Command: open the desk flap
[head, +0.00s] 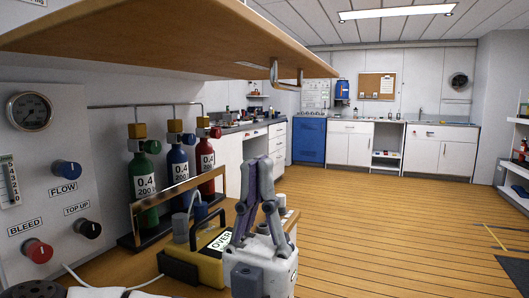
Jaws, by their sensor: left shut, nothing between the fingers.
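A large wooden panel (165,35), which looks like the desk flap, spans the upper left of the head view, seen from below and sticking out level, high above the worktop. A bent metal handle or bracket (274,74) hangs under its right end. My left gripper (258,162) is below this end, with its grey-purple fingers pointing up, shut and empty. A clear gap separates the fingertips from the panel and the metal piece. The panel's hinge side is out of sight. My right gripper is not in view.
Green (144,184), blue (178,172) and red (205,165) cylinders stand behind a wooden rail on the left. A yellow box (206,262) sits on the worktop beside my gripper. A knob panel (60,140) is at far left. The floor (390,220) to the right is open.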

